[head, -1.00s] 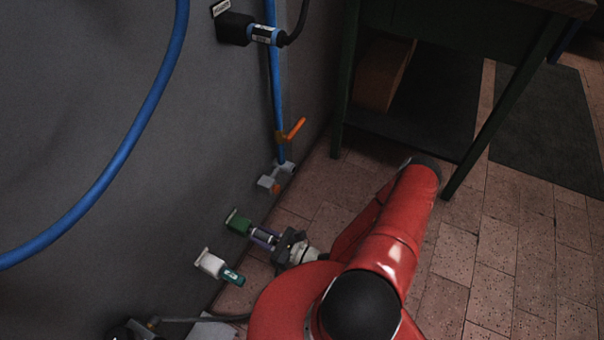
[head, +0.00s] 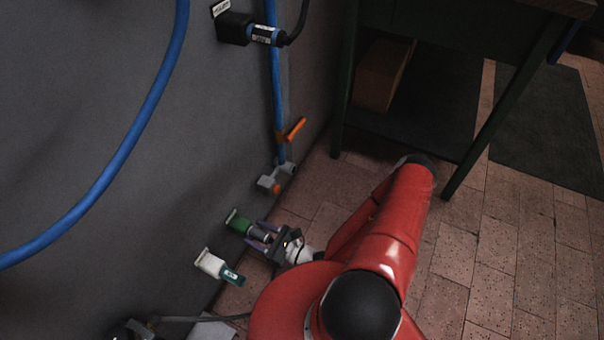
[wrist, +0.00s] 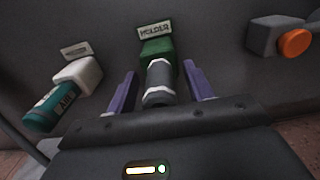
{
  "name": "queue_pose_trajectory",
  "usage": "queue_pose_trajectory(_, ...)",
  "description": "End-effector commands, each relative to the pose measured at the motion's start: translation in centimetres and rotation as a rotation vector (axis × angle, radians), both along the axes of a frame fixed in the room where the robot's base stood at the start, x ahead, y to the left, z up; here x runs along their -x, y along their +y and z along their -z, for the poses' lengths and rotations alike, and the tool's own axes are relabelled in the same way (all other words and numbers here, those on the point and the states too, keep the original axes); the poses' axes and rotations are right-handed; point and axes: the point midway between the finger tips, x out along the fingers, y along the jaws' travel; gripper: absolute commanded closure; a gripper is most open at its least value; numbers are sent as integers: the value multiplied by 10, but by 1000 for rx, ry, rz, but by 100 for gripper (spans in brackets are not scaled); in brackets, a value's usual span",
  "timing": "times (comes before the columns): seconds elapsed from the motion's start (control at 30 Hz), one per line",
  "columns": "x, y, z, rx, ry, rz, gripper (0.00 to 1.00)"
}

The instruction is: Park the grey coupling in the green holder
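The green holder (head: 237,221) is fixed low on the grey wall. It also shows in the wrist view (wrist: 157,49), under a plate reading HOLDER. The grey coupling (head: 259,236) sits at the green holder's front end and points out from the wall; in the wrist view (wrist: 159,84) its far end meets the holder. How deep it sits is hidden. My gripper (head: 264,237) is open. In the wrist view its two purple fingers (wrist: 158,84) stand on either side of the coupling, with a gap on each side.
A white holder (head: 211,263) with a teal coupling (head: 233,276) is on the wall just left of the green one. A grey block with an orange knob (wrist: 294,42) is at the right. A blue pipe with an orange valve lever (head: 295,130) runs above. A dark table stands at the right.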

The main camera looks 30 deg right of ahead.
Motion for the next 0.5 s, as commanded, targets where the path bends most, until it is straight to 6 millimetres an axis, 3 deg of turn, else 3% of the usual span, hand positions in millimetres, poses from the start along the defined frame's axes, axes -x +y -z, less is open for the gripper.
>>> queue_pose_trajectory(0.27, 7, -6, 1, 2, 0, 1, 48)
queue_pose_trajectory(0.5, 39, -32, 1, 3, 0, 2, 48)
